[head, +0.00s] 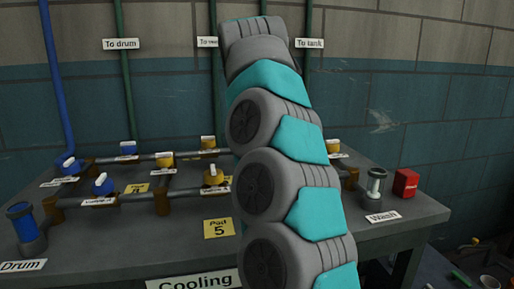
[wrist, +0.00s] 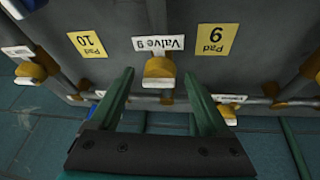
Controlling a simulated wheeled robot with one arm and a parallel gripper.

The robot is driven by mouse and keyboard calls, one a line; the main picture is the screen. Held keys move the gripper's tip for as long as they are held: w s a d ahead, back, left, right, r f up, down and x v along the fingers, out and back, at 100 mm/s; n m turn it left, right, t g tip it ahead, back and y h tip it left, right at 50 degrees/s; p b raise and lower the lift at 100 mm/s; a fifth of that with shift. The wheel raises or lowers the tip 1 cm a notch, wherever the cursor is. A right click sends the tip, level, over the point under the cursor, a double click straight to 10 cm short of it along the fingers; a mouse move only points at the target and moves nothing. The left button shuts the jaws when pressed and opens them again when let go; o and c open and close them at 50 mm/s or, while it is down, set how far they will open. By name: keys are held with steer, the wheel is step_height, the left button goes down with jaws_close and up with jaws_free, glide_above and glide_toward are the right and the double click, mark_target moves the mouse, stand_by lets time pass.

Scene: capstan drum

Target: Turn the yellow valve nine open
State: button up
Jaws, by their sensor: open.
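The yellow valve nine (wrist: 159,68) is in the upper middle of the wrist view, with a white bar on it, next to an upside-down label (wrist: 158,43) reading "Valve 9". My gripper (wrist: 160,78) is open and empty, its two dark green fingers on either side of the valve in the picture. Gaps show between the fingers and the valve; I cannot tell how far above it they are. In the head view my arm hides the gripper, and I cannot tell which yellow valve there is valve nine.
The wrist view also shows a yellow valve at left (wrist: 30,72) and another at right (wrist: 228,112), plus pad labels 10 (wrist: 88,44) and 9 (wrist: 216,39). In the head view, pipes and blue valves (head: 103,184) stand on the grey table (head: 110,245); a red box (head: 406,183) stands at right.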

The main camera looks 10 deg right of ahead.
jaws_close()
stand_by(0.8)
